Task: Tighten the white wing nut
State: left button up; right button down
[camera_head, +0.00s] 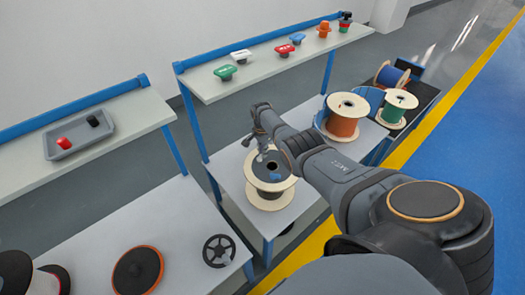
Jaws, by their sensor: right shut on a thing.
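A white wing nut (241,55) with a dark base sits on the upper shelf, between a green one and a red one. My right gripper (265,155) points down at the far side of the top of a wooden spool with a dark face (268,190). It looks shut on the spool, near its hub. The fingertips are small and partly hidden, so the exact grip is unclear. The white wing nut stands apart from my gripper, behind and above it. My left gripper is not in view.
Other shelf pieces are green (225,72), red (284,50), blue (297,38) and orange (323,29). A grey tray (95,137) holds a red and a black piece. Orange (343,127) and green (395,110) cable spools stand right. A black reel (219,251) lies on the left bench.

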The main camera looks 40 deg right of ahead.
dwell(0.3)
jog(key=c, duration=1.4)
grip_release()
jog(key=shift+c, duration=0.2)
notch_tip(320, 180, up, 12)
jog(key=shift+a, duration=0.2)
